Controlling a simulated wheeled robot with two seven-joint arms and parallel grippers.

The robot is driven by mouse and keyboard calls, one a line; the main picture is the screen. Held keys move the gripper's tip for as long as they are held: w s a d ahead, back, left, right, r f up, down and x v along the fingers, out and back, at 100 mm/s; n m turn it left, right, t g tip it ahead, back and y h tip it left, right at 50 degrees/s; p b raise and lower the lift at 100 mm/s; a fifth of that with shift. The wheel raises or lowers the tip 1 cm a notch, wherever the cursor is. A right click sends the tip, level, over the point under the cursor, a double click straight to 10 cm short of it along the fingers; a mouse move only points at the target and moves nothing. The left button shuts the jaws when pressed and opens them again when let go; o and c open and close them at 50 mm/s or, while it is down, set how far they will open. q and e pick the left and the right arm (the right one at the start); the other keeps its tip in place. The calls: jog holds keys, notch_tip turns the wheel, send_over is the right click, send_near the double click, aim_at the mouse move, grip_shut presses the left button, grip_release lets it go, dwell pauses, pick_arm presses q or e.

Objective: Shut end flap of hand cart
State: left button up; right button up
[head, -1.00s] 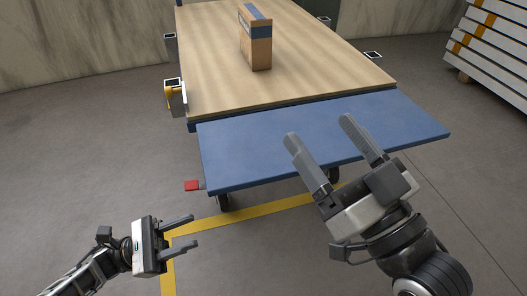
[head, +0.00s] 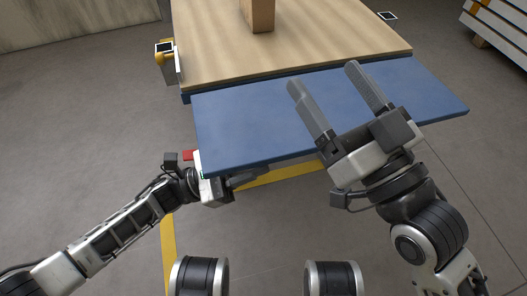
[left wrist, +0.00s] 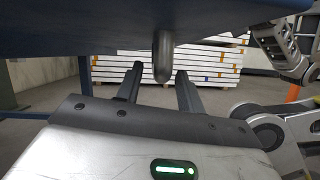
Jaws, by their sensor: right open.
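The blue end flap (head: 240,125) sticks out roughly level from the near end of the hand cart's wooden deck (head: 290,45). My left gripper (head: 246,181) is at the flap's near left edge, partly hidden under it. In the left wrist view the flap's underside (left wrist: 120,14) spans the top, above the two spread fingers (left wrist: 158,80), which hold nothing. A grey rounded peg (left wrist: 162,58) hangs down and shows between these fingers. My right gripper (head: 322,78) is open and empty, its fingers over the flap's top; I cannot tell whether they touch it.
A cardboard box (head: 262,14) stands on the deck. A corner socket with a yellow part (head: 164,60) is at the deck's left side. A red piece (head: 187,155) shows beside the flap's left edge. White panels (head: 502,22) are stacked at right. Floor to the left is clear.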

pick_arm(q)
jog(key=shift+x, duration=1.45)
grip_shut()
